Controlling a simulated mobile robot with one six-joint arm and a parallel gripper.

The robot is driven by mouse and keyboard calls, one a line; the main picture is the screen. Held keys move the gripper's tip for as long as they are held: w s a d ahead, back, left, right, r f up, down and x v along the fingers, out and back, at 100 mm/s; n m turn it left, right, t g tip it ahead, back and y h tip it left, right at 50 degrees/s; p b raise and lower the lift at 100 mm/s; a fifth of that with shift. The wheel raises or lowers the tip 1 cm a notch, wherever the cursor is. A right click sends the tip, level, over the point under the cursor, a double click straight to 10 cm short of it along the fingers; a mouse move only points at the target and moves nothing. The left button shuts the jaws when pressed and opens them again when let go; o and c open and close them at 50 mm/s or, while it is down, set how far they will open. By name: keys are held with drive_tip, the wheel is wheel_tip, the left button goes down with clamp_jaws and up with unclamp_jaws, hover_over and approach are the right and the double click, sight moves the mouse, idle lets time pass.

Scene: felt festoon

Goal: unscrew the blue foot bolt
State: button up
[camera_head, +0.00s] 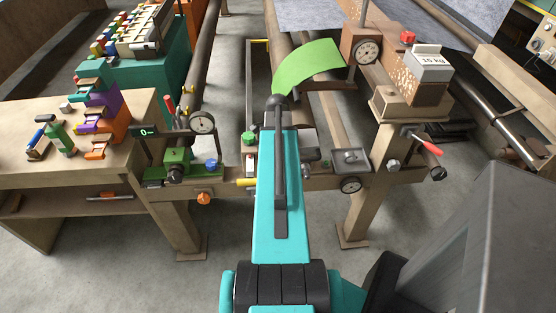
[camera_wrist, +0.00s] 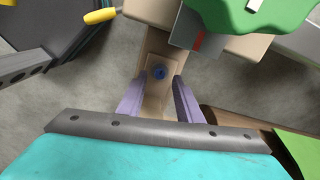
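The blue foot bolt (camera_wrist: 159,72) shows in the wrist view as a small round blue head on a beige foot plate (camera_wrist: 153,100) at the floor. My gripper (camera_wrist: 158,88) is open, with its two lilac fingers apart and nothing between them. In the picture the bolt lies just beyond the fingertips, roughly midway between them. The fingers do not appear to touch it; the exact height gap cannot be told. In the head view I do not make out this bolt or my fingers; my teal arm covers the middle of the bench.
In the wrist view a green knob (camera_wrist: 250,12) and a yellow handle (camera_wrist: 100,16) stand near the top. In the head view a blue knob (camera_head: 211,164) sits on the bench rail beside a dial (camera_head: 202,122). A red-handled lever (camera_head: 428,143) juts out at right.

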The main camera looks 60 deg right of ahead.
drive_tip(key=shift+f, duration=1.15)
clamp_jaws()
